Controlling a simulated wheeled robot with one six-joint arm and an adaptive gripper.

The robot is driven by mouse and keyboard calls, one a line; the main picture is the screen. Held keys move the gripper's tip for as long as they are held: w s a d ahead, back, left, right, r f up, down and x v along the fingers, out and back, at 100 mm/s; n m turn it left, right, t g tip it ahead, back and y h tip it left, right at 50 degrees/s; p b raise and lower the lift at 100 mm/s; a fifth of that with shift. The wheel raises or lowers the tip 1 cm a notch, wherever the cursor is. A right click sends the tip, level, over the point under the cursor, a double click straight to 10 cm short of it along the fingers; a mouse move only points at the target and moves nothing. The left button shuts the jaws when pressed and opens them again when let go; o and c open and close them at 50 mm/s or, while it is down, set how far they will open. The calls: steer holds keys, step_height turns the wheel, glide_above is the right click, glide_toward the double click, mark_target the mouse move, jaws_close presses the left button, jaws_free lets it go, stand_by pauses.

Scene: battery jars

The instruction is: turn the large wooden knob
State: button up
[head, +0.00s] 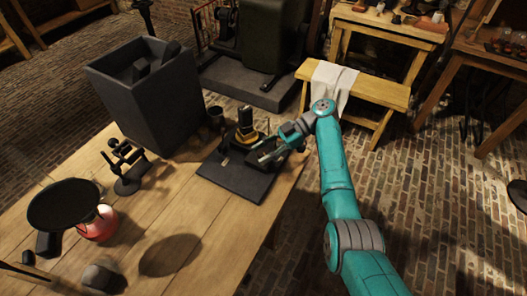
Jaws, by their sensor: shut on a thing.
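A dark flat board (238,180) lies on the wooden table near its right edge. On it stands a dark apparatus with a yellow-banded upright part (246,134). My gripper (264,155) reaches in from the right, low over the board, just right of the yellow-banded part. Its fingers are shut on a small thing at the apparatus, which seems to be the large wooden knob. The knob itself is mostly hidden by the fingers and too small to make out clearly. How far it is turned cannot be told.
A tall dark open box (150,105) and a small dark cup (216,118) stand behind and left of the board. A dark metal stand (125,165), a black disc (65,204) and a red round vessel (98,224) are further left. The table's front middle is clear.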

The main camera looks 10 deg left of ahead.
steer(key=shift+s+f, duration=0.1)
steer(key=shift+f, duration=0.1)
steer(key=o, duration=0.9)
steer(key=shift+o, duration=1.3)
steer(key=shift+r, duration=0.1)
steer(key=shift+t, duration=0.3)
